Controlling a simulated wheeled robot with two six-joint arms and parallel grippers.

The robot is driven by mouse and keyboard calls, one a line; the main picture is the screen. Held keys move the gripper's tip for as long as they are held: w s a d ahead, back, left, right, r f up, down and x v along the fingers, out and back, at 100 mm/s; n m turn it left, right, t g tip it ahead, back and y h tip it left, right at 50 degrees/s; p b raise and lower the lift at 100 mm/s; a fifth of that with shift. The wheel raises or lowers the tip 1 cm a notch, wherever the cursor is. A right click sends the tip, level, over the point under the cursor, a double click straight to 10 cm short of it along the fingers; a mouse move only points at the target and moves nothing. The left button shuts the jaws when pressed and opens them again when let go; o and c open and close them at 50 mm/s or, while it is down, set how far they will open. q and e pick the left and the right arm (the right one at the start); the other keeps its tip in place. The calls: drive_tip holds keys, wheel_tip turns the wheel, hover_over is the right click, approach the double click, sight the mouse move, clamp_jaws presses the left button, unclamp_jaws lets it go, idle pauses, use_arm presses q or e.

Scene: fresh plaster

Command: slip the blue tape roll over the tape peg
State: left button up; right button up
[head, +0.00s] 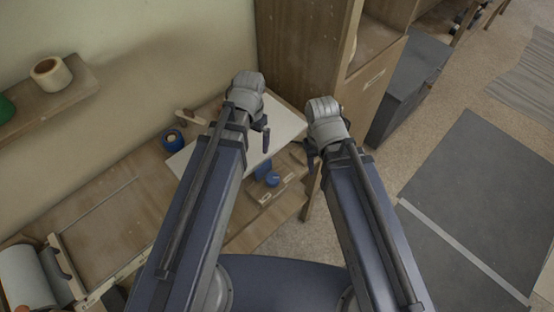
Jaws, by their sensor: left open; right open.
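A blue tape roll (173,140) sits on the wooden bench at the left edge of a white sheet, apart from both grippers. A small light wooden piece (190,117) is just behind it; I cannot tell whether this is the tape peg. My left gripper (264,138) is open over the white sheet, to the right of the roll. My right gripper (310,153) is open near the bench's right end. Both grippers are partly hidden by my arms, and I see nothing held in them.
A small wooden block (265,193) with blue parts is at the bench's front edge. A wall shelf (75,90) holds a cream roll (50,73) and a green object (6,108). A paper roll (27,278) is at lower left. A wooden cabinet (302,45) stands behind.

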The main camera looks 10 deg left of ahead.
use_arm(q)
drive_tip(key=s+d, duration=0.6)
drive_tip(key=d, duration=0.2)
drive_tip(key=shift+s+d+y, duration=0.15)
drive_tip(key=shift+d+y, duration=0.1)
drive_tip(key=shift+y, duration=0.05)
